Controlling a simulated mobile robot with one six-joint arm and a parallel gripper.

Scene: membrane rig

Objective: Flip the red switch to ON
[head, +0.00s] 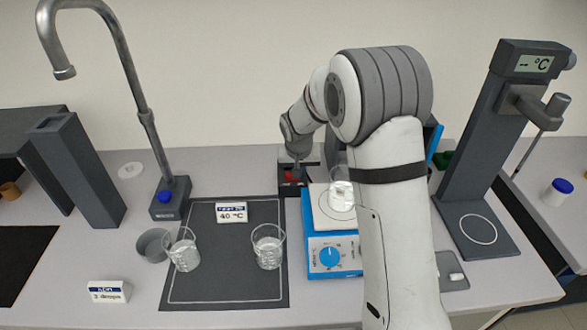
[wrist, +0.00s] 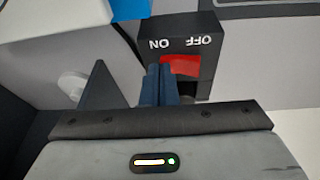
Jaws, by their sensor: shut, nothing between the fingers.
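The red switch (wrist: 184,65) is a rocker in a dark box marked ON and OFF; the labels appear upside down in the wrist view. In the head view the red switch (head: 291,177) sits just left of the blue hot plate, partly hidden by my arm. My gripper (wrist: 157,80) is shut and empty. Its fingertips are at the rocker's ON end in the wrist view and hide part of it; I cannot tell whether they touch it. In the head view my gripper (head: 298,166) is just above the switch box. I cannot tell which way the rocker is tipped.
The blue hot plate (head: 322,262) carries a glass beaker (head: 341,192) and stands close to my arm. Two glass beakers (head: 268,248) are on the dark mat (head: 225,287) with a 40 °C sign (head: 232,212). A thermometer stand (head: 475,150) is at right, a tap (head: 150,120) at left.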

